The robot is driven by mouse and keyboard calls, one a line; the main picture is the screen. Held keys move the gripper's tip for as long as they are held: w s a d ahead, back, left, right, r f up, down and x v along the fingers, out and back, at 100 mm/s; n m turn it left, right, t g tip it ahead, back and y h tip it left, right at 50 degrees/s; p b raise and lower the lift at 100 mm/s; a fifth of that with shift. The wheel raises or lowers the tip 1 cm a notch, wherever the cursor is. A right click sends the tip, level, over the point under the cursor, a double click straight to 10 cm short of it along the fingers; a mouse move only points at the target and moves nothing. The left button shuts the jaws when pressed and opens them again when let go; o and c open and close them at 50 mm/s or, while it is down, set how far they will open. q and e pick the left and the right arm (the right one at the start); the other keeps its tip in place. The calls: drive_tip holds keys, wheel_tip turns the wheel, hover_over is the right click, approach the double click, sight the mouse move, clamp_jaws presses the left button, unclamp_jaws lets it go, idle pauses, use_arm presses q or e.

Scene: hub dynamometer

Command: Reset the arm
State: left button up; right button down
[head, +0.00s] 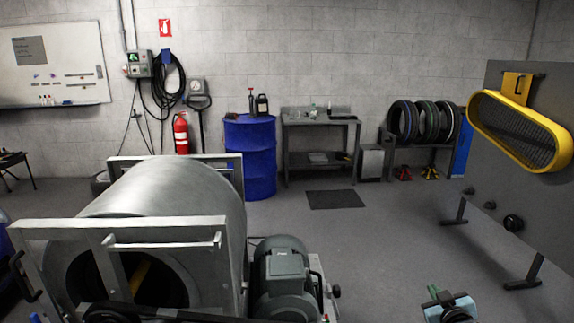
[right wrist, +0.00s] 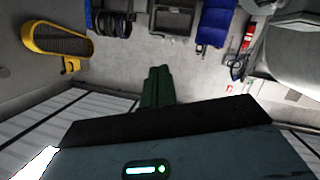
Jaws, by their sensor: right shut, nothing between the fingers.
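My right gripper (head: 433,290) shows low at the right of the head view, a teal and black body with green fingers. It hangs in open space over the grey floor, to the right of the motor, and touches nothing. In the right wrist view its green fingers (right wrist: 158,86) lie together, with nothing between them. I see no left gripper in either view.
A large steel roller drum (head: 165,200) in a frame and a grey-green motor (head: 281,275) stand close in front. A dark panel with a yellow mesh guard (head: 520,130) stands at the right. Farther back are a blue barrel (head: 250,160), workbench (head: 320,122) and tyre rack (head: 388,155). Mid-floor is clear.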

drive_tip(key=s+a+f+g+y, duration=0.1)
drive_tip(key=s+a+f+g, duration=0.1)
drive_tip(key=s+a+f, duration=0.5)
drive_tip(key=s+a+f+g+y, duration=0.1)
drive_tip(key=s+a+f, duration=0.2)
drive_tip(key=s+f, duration=0.85)
drive_tip(key=s+a+f+g, duration=0.1)
drive_tip(key=s+a, duration=0.3)
drive_tip(key=s, duration=0.9)
drive_tip(key=s+a+f+m+g+y, duration=0.1)
drive_tip(key=s+a, duration=0.3)
drive_tip(key=s, duration=1)
drive_tip(key=shift+a+g+y, duration=0.3)
drive_tip(key=shift+g, duration=0.4)
